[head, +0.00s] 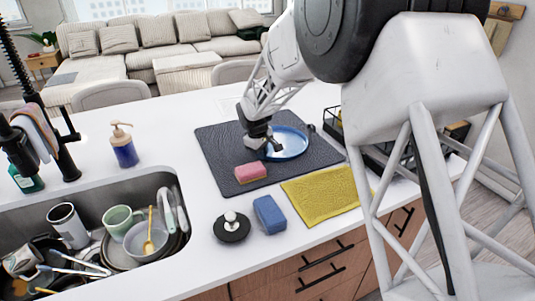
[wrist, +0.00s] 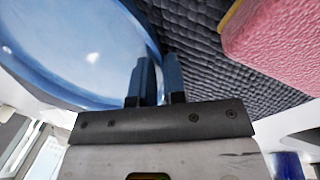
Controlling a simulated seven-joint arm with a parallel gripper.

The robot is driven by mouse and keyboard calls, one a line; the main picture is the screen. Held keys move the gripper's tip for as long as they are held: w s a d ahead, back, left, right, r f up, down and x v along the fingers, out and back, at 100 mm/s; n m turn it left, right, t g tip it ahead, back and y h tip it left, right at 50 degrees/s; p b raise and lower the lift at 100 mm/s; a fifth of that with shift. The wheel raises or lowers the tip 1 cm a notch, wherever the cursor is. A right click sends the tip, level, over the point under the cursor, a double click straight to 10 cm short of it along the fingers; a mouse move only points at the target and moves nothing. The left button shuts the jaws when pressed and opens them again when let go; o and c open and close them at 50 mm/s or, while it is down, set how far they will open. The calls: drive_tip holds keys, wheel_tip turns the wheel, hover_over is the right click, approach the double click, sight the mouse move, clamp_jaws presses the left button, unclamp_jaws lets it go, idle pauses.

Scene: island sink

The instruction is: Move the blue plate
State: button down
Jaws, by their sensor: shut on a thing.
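The blue plate (head: 292,146) is on or just above the dark quilted mat (head: 215,150) on the counter; I cannot tell whether it touches the mat. My gripper (head: 266,147) is at the plate's left edge, shut on its rim. In the wrist view, the blue plate (wrist: 75,50) fills the upper left, and its rim runs to the fingers of my gripper (wrist: 158,75). The fingers hide part of the rim.
A pink sponge (head: 250,173) lies on the mat close to my gripper. A yellow cloth (head: 322,195), blue sponge (head: 269,214) and black round-based item (head: 232,227) are in front. The dish-filled sink (head: 185,205) is left; a black rack (head: 333,126) is right.

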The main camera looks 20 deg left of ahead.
sight(246, 154)
drive_tip(key=shift+s+a, duration=0.1)
drive_tip(key=shift+a, duration=3.15)
drive_tip(key=c, duration=1.1)
unclamp_jaws()
drive_tip(key=shift+r, duration=0.1)
wheel_tip(246, 154, up, 7)
drive_tip(key=s, duration=0.1)
drive_tip(key=shift+s+a+r, duration=0.2)
drive_tip(key=shift+s, duration=0.05)
